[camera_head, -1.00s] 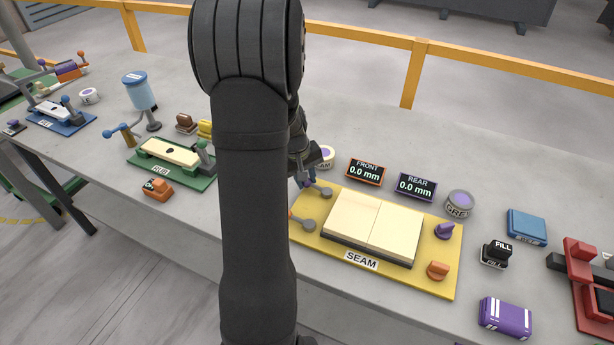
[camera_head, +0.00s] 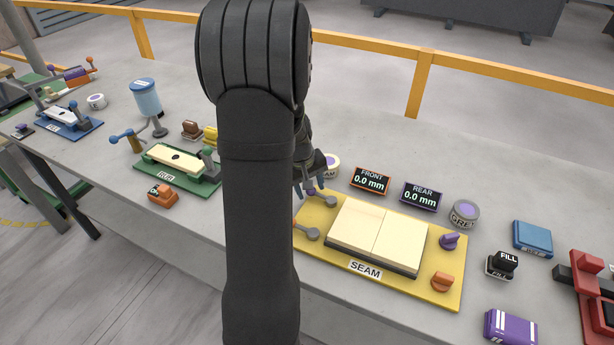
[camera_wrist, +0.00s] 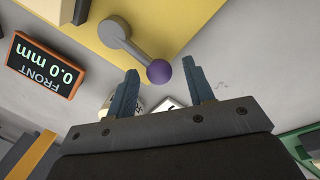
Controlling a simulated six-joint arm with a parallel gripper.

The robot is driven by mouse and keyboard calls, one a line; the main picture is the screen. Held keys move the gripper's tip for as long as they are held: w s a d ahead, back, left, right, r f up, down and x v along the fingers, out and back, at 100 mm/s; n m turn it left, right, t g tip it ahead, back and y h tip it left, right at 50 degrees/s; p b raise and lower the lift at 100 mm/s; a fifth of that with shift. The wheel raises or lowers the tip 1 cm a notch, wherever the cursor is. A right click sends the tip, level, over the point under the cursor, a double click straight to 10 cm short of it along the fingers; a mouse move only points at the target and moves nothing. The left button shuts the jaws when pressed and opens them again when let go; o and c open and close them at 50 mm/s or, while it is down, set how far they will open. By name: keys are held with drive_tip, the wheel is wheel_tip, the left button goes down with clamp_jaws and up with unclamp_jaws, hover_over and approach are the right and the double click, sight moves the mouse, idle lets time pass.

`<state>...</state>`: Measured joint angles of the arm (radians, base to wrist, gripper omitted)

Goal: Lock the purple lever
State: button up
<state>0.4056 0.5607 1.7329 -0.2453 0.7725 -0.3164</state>
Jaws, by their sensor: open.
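The purple lever is a grey pivoted arm with a purple ball knob. In the wrist view its ball (camera_wrist: 160,72) shows between the tips of my gripper (camera_wrist: 160,80), with a finger on each side. The jaws are open, and I cannot tell whether either finger touches the ball. In the head view the purple lever (camera_head: 328,201) sits at the back left of the yellow SEAM plate (camera_head: 390,285). My gripper (camera_head: 311,187) is over its knob there, partly hidden by my arm.
An orange-knobbed lever (camera_head: 310,233) is in front, partly hidden by my arm. Two cream panels (camera_head: 378,235) lie on the plate, with purple (camera_head: 450,241) and orange (camera_head: 442,281) knobs at its right. FRONT (camera_head: 370,181) and REAR (camera_head: 421,195) displays behind both read 0.0 mm.

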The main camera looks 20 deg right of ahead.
drive_tip(key=a+r, duration=0.3)
drive_tip(key=r, duration=1.4)
drive_tip(key=shift+a, duration=0.2)
drive_tip(key=shift+s+f, duration=0.1)
drive_tip(key=shift+f, duration=0.05)
drive_tip(key=d+f, duration=0.1)
drive_tip(key=f, duration=0.4)
drive_tip(key=d+f, duration=0.1)
drive_tip(key=f, duration=0.5)
drive_tip(key=d+f, duration=0.1)
drive_tip(key=f, duration=0.5)
drive_tip(key=shift+d, duration=0.25)
drive_tip(key=shift+r, duration=0.2)
